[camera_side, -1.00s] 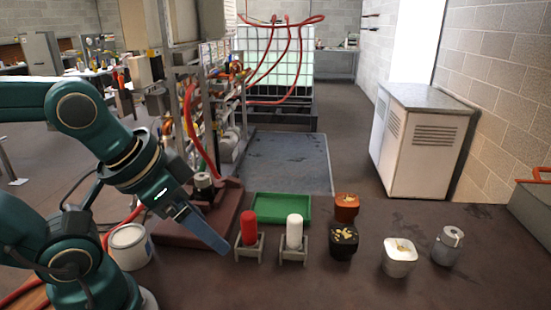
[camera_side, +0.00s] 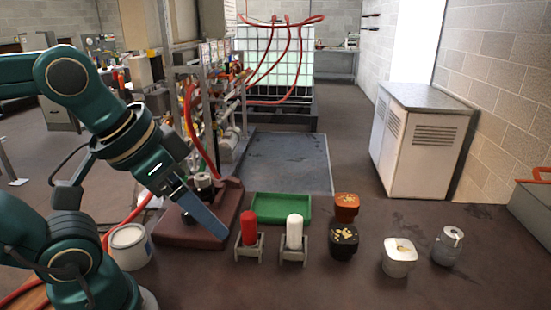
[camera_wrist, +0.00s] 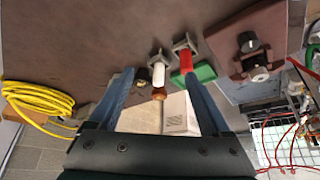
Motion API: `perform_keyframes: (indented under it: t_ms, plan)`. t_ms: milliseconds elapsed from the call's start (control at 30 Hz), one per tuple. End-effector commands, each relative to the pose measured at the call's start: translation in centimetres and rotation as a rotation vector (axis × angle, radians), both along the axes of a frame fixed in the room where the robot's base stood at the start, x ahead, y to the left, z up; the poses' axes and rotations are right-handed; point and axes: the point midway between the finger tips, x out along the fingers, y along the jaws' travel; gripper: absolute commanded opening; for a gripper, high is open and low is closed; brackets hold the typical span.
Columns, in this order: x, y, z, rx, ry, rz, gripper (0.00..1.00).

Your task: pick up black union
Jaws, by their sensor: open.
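A small dark part with a pale top, which may be the black union (camera_side: 204,181), stands on the reddish-brown base plate (camera_side: 224,189). In the wrist view a round black piece (camera_wrist: 247,41) shows on that plate, beside a clamp holding a short dark cylinder with a pale end (camera_wrist: 259,73). I cannot tell for sure which is the union. My gripper (camera_side: 220,234) is open and empty, its blue fingers pointing down over the plate's front edge and partly hiding the plate. In the wrist view the open fingers (camera_wrist: 158,76) are apart, with the plate off to the right.
Red (camera_side: 249,228) and white (camera_side: 294,232) cylinders stand in grey holders before a green tray (camera_side: 288,208). Orange (camera_side: 347,206), black (camera_side: 343,243) and white (camera_side: 399,258) containers and a grey canister (camera_side: 447,247) stand to the right. A white bucket (camera_side: 130,247) is left.

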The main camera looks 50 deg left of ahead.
Motion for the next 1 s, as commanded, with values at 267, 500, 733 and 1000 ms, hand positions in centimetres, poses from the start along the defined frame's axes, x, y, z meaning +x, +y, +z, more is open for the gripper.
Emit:
perform_keyframes:
  t_ms: [267,500,733,1000]
  plan:
    - [1.1,2.3,2.2,0.157,0.098,-0.085,0.82]
    - [3.4,7.2,2.1,0.433,0.311,-0.255,0.82]
    - [6.3,13.5,2.3,0.720,0.644,-0.467,0.82]
    - [9.4,19.7,2.3,0.935,1.072,-0.682,0.82]
